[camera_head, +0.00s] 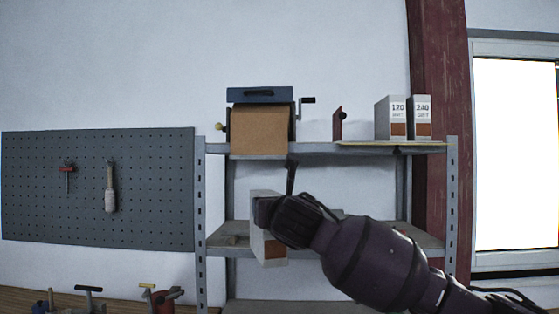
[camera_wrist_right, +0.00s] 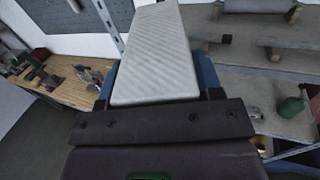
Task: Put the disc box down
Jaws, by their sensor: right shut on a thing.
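My right gripper (camera_head: 264,208) is shut on the disc box (camera_head: 268,251), a white box with a brown patch low on its face. In the head view the box is upright and overlaps the left part of the middle shelf (camera_head: 230,240). I cannot tell whether it touches the shelf. In the right wrist view the white ribbed side of the box (camera_wrist_right: 155,50) stands between the blue fingers of the gripper (camera_wrist_right: 158,78). The gripper hides part of the box in the head view. My left gripper is in neither view.
The upper shelf (camera_head: 315,149) carries a brown-fronted machine with a crank (camera_head: 260,125), a small dark red piece (camera_head: 338,124), and boxes marked 120 (camera_head: 390,118) and 240 (camera_head: 420,118). A metal post (camera_head: 200,220) stands left of the held box. A pegboard (camera_head: 90,185) hangs at left.

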